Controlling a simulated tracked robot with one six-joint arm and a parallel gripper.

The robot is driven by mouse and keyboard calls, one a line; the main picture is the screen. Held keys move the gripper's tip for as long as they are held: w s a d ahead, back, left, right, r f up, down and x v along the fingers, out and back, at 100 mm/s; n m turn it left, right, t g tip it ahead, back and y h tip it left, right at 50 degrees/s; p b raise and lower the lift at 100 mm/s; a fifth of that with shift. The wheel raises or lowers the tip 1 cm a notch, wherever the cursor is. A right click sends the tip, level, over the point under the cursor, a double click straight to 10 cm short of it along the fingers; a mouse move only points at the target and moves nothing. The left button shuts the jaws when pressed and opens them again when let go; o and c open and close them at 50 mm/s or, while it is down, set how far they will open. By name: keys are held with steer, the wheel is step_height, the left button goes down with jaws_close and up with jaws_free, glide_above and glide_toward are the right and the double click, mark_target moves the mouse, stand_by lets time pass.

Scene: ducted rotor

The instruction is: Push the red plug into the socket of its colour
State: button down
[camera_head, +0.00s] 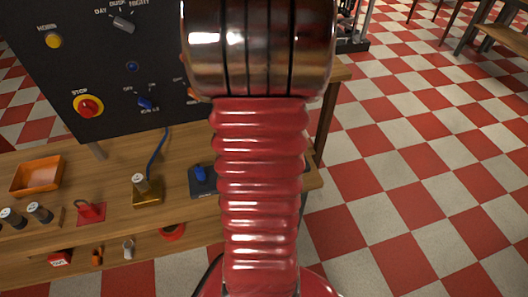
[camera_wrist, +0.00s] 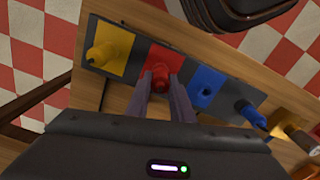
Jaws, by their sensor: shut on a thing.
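In the wrist view my gripper (camera_wrist: 164,82) is shut on the red plug (camera_wrist: 159,75), which shows between the two fingertips. The plug is over the red socket plate (camera_wrist: 168,58) in a row of coloured plates. The socket's hole is hidden behind the plug and fingers, so I cannot tell whether the plug is in it or just above it. In the head view my arm hides the gripper, the red plug and the red plate.
Left of the red plate is a yellow plate (camera_wrist: 122,40) with a yellow plug (camera_wrist: 104,52). To its right are a blue plate (camera_wrist: 210,76) with a hole and a blue plug (camera_wrist: 250,114). An orange tray (camera_head: 37,177) lies at left.

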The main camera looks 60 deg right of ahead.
steer(key=shift+f, duration=0.3)
steer(key=c, duration=1.5)
jaws_free()
step_height(320, 180, up, 14)
steer(key=shift+f, duration=0.2)
